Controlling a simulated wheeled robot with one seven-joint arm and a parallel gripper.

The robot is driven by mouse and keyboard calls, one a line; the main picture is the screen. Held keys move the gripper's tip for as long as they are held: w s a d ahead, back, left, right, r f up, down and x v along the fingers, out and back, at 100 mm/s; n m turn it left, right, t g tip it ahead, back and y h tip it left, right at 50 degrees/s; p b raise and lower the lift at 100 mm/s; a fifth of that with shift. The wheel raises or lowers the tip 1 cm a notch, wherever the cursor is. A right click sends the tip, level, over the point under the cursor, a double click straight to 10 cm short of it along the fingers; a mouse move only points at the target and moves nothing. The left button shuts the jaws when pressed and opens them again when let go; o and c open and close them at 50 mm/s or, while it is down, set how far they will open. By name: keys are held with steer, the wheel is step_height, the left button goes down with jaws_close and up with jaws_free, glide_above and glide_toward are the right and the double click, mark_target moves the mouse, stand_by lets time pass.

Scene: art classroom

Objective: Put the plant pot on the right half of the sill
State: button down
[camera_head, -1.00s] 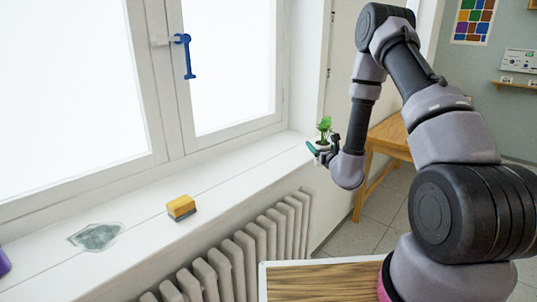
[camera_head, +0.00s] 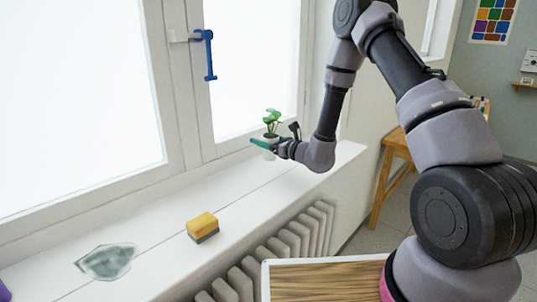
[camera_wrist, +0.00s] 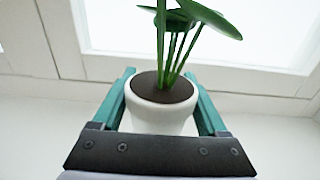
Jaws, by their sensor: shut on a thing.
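The plant pot (camera_wrist: 160,112) is white with dark soil and a green leafy plant. In the wrist view it sits upright between the two teal fingers of my gripper (camera_wrist: 161,100), which is shut on it. In the head view the plant pot (camera_head: 270,143) and my gripper (camera_head: 268,146) are over the right part of the white sill (camera_head: 160,222), near the window frame. I cannot tell whether the pot's base touches the sill. Its lower part is hidden by my gripper.
A yellow and grey sponge (camera_head: 202,227) and a greyish flat patch (camera_head: 107,262) lie on the sill's left part. A purple object (camera_head: 4,292) is at the left edge. A blue window handle (camera_head: 208,55) hangs above. A radiator (camera_head: 270,255) is below; the sill's right end looks clear.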

steer(key=shift+f, duration=2.3)
steer(key=shift+f, duration=0.15)
jaws_free()
steer(key=shift+d, duration=0.1)
